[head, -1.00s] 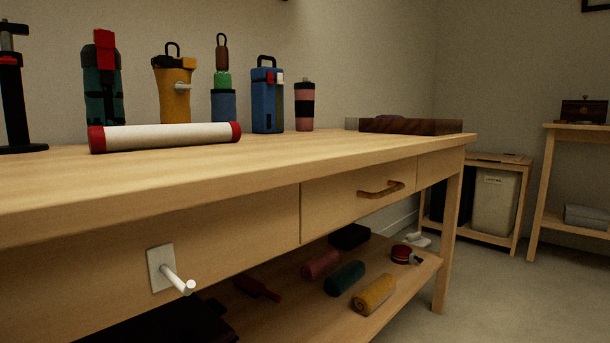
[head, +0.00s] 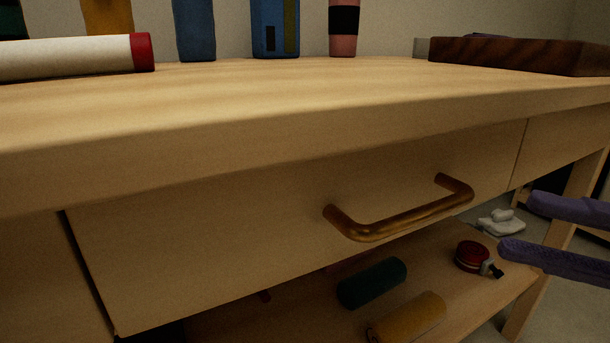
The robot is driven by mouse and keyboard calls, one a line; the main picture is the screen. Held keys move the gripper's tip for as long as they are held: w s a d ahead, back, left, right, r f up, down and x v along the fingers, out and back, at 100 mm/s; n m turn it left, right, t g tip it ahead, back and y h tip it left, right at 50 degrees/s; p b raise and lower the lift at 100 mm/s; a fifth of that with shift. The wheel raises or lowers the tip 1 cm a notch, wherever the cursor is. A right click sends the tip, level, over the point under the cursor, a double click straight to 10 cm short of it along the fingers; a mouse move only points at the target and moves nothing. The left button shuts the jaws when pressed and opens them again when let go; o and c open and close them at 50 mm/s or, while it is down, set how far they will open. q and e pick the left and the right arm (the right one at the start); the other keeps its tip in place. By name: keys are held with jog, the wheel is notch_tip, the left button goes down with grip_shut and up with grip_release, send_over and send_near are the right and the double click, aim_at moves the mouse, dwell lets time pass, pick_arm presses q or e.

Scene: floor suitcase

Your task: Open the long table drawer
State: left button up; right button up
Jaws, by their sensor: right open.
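The long drawer (head: 230,235) is in the table front, below the tabletop. A narrow dark gap shows along its left edge; I cannot tell whether it stands out slightly. Its brown bar handle (head: 400,224) is on the front, in the middle of the head view, with nothing touching it. My right gripper (head: 516,222) comes in from the right edge with two purple fingers, spread apart and empty. It is to the right of the handle and apart from it. My left gripper is out of view.
The tabletop (head: 260,105) carries a white roll with red ends (head: 75,58), several bottles and a dark wooden tray (head: 515,55). The lower shelf holds a teal roll (head: 371,284), a yellow roll (head: 408,318) and a red round item (head: 473,257). A table leg stands at right.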

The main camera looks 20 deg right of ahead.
aim_at(443, 212)
jog(key=b+x, duration=0.1)
jog(key=x, duration=0.7)
jog(key=shift+a+b, duration=0.35)
jog(key=shift+a, duration=0.1)
jog(key=shift+w+a+r, duration=0.1)
jog(key=shift+w+a, duration=0.05)
jog(key=shift+a, duration=0.1)
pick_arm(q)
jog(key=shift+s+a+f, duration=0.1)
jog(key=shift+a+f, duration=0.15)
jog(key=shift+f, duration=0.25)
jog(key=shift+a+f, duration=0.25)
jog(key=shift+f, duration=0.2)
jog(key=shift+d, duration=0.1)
pick_arm(e)
jog(key=shift+c, duration=1.4)
grip_shut()
